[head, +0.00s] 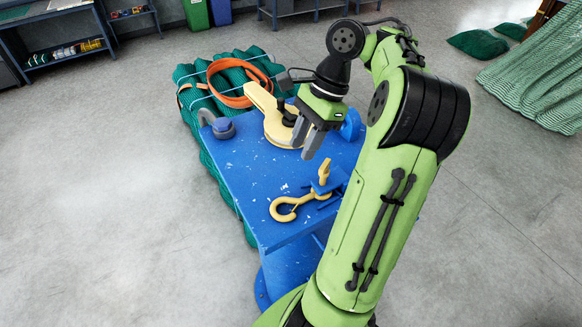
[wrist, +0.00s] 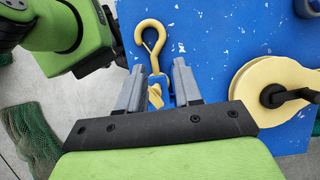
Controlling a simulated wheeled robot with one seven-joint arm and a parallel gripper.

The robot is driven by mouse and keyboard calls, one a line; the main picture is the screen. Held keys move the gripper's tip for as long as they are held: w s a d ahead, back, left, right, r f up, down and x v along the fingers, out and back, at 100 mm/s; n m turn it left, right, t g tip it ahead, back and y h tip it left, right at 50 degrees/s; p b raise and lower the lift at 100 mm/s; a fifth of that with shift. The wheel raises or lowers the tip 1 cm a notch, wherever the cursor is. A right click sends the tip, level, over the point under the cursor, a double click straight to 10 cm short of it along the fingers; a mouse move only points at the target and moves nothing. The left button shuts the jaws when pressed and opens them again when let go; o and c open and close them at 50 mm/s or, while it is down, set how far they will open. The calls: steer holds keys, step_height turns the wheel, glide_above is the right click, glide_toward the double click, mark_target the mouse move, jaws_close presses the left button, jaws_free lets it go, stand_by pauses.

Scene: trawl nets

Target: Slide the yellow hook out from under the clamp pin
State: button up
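The yellow hook (head: 286,209) lies on the blue table with its open curl toward the near left and its shank running to the blue clamp (head: 328,187). A yellow upright piece (head: 324,171), apparently the clamp's pin or handle, stands on the clamp; the exact contact is too small to tell. My gripper (head: 304,152) is above the table, beyond the clamp, open and empty, fingers pointing down. In the wrist view, the hook (wrist: 150,38) shows ahead of the fingertips, and the clamp's yellow piece (wrist: 155,98) appears between the fingers (wrist: 159,68), lower down.
The blue table (head: 240,180) carries a yellow pulley block (head: 278,130) behind my gripper and a grey-and-blue shackle (head: 222,128) at left. A green net bundle with an orange strap (head: 232,101) lies beyond. The table's front left is clear.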

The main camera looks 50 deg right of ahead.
mark_target(280, 200)
steer(key=b+x, duration=0.8)
steer(key=x, duration=0.7)
steer(key=shift+s+d+f, duration=0.1)
jaws_close()
